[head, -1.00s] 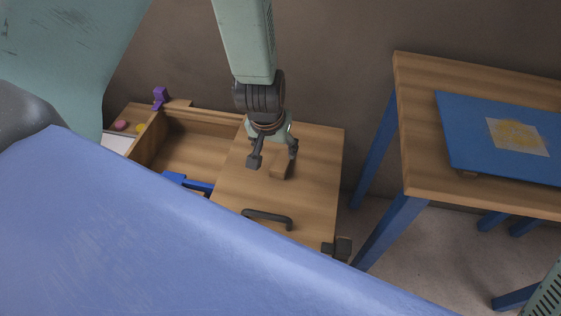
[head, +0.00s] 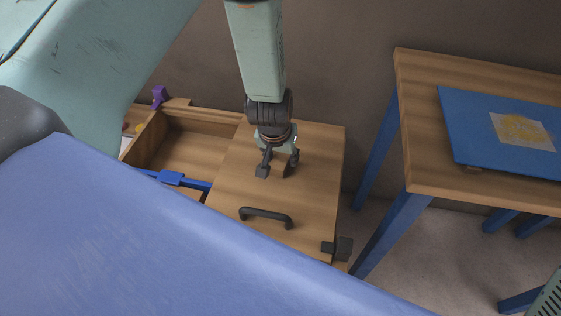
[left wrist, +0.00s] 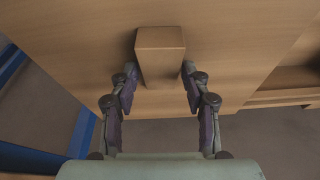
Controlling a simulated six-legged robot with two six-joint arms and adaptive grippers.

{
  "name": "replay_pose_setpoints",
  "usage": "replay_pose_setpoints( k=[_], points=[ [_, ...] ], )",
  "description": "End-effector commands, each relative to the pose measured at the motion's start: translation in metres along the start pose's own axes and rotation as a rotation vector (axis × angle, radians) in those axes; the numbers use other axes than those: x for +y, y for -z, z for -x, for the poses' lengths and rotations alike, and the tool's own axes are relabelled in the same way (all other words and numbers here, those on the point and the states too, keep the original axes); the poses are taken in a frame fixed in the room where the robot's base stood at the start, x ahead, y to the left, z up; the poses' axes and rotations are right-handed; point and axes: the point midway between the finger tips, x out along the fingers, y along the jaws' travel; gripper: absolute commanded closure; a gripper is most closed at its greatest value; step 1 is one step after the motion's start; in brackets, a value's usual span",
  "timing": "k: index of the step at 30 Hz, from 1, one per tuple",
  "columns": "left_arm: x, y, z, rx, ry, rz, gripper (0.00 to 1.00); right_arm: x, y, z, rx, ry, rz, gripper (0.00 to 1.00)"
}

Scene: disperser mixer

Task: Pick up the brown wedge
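The brown wedge (left wrist: 160,55) is a small wooden block on the wooden cabinet top (head: 230,190). In the left wrist view it stands between the two fingers of my left gripper (left wrist: 159,80), which are spread on either side of it. The fingers look apart from its sides, with narrow gaps. In the head view my left gripper (head: 277,170) points down over the cabinet top, and the wedge is mostly hidden behind its fingers. My right gripper is not in view.
A black handle (head: 266,215) lies on the cabinet top, with a dark clamp-like piece (head: 340,247) at its corner. An open compartment (head: 190,145) with a blue bar (head: 170,178) is to the left. A table (head: 415,150) with a blue board (head: 465,130) stands right.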

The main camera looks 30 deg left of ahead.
Motion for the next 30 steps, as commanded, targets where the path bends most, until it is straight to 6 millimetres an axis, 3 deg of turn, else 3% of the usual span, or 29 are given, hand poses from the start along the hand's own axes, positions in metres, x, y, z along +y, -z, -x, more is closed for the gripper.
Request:
replay_pose_setpoints(
  k=[12,21,30],
  points=[
    [0.0,0.0,0.0,0.0,0.0,0.0,0.91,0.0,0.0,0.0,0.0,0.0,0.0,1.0],
    [0.0,0.002,0.005,0.001,0.0,0.0,0.91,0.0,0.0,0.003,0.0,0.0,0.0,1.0],
    [0.0,0.018,0.058,0.001,0.0,0.001,0.91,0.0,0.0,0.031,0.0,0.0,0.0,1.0]
  ],
)
